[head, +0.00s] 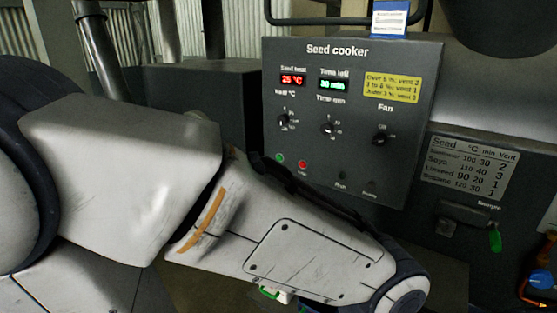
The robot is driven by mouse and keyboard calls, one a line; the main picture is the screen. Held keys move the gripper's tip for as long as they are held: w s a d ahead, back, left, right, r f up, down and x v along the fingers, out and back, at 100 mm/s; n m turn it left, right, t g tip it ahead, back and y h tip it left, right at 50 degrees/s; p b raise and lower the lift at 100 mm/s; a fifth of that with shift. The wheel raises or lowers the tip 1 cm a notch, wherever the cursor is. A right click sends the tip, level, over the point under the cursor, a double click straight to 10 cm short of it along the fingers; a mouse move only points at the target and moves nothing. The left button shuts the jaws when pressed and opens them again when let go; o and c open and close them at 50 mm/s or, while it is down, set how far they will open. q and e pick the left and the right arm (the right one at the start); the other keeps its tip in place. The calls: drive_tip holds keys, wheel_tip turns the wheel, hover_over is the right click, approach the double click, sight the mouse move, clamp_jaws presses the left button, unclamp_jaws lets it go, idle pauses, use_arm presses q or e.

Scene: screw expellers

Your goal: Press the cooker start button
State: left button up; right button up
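The seed cooker panel (350,75) is a dark upright face behind my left arm. A green button (280,158) sits at its lower left, just above my arm; its label is hidden. A red button (303,164) is right beside it, with a small label below. My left arm crosses from the left in front of the panel's lower part and ends in a dark rounded joint at the lower right. Its gripper is not visible. My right gripper is not visible either.
The panel has a heat knob (283,121), a timer knob (328,129) and a fan knob (380,139). The displays read 25 °C (293,80) and 30 min (334,86). A seed chart (472,166) and a green-tipped sample handle (495,237) are at right.

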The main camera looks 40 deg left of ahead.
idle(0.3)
use_arm(q)
clamp_jaws()
idle(1.2)
